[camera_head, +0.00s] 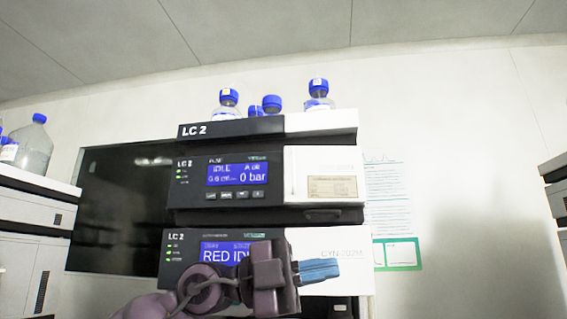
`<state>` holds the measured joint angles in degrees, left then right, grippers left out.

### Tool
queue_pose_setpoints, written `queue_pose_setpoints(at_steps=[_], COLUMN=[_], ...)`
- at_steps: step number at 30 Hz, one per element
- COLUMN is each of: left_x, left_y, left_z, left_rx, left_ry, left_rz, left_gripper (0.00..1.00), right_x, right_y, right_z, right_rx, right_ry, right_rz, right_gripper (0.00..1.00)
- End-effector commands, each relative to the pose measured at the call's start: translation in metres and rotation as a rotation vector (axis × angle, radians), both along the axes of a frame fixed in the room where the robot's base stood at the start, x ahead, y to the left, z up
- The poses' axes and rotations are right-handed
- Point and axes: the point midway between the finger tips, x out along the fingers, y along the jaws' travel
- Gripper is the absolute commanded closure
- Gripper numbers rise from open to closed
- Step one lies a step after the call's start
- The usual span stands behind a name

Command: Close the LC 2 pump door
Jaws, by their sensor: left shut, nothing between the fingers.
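The LC 2 stack stands in the middle of the head view. Its pump module (235,182) has a blue screen reading IDLE and 0 bar. The white pump door (313,162) is on the module's right side and carries a small beige label. It looks flush or nearly flush with the front; I cannot tell whether it is slightly ajar. My left gripper (335,269) is low in front of the stack, below the pump door, in front of the lower module. Its bluish fingers are together, pointing right, empty and apart from the door. My right gripper is out of view.
The lower module (350,249), with a blue screen, is partly hidden by my left arm. Blue-capped bottles (318,98) stand on top of the stack. A dark screen (115,215) is behind it on the left. Other stacks stand at both edges. Open wall lies to the right.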

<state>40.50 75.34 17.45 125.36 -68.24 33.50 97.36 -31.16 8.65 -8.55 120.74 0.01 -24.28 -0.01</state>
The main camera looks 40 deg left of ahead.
Motion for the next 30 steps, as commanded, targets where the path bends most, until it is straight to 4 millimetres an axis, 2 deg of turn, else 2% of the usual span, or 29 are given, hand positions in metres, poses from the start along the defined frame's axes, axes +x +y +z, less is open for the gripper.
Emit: queue_pose_setpoints(at_steps=[1, 5, 9, 12, 15, 18, 21, 30], left_x=[-0.009, -0.031, -0.065, -0.09, -0.11, -0.122, -0.124, -0.099], left_y=[0.001, 0.013, 0.037, 0.055, 0.068, 0.076, 0.078, 0.071], left_z=[0.022, 0.066, 0.115, 0.143, 0.162, 0.171, 0.174, 0.176], left_rx=[0.079, 0.229, 0.296, 0.288, 0.264, 0.242, 0.234, 0.235], left_ry=[-0.012, 0.002, 0.018, 0.029, 0.036, 0.042, 0.045, 0.043], left_rz=[0.043, 0.207, 0.441, 0.592, 0.702, 0.763, 0.781, 0.78], left_gripper=[1.0, 1.0, 1.0, 1.0, 1.0, 1.0, 1.0, 1.0], right_x=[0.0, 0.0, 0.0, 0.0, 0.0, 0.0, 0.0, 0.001], right_y=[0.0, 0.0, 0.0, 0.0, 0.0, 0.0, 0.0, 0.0], right_z=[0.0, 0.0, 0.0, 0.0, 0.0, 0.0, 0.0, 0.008], right_rx=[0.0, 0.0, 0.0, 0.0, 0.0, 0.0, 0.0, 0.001], right_ry=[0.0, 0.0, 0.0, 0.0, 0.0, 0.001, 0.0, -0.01], right_rz=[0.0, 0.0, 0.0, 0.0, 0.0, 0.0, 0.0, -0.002], right_gripper=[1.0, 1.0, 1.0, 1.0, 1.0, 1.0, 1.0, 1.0])
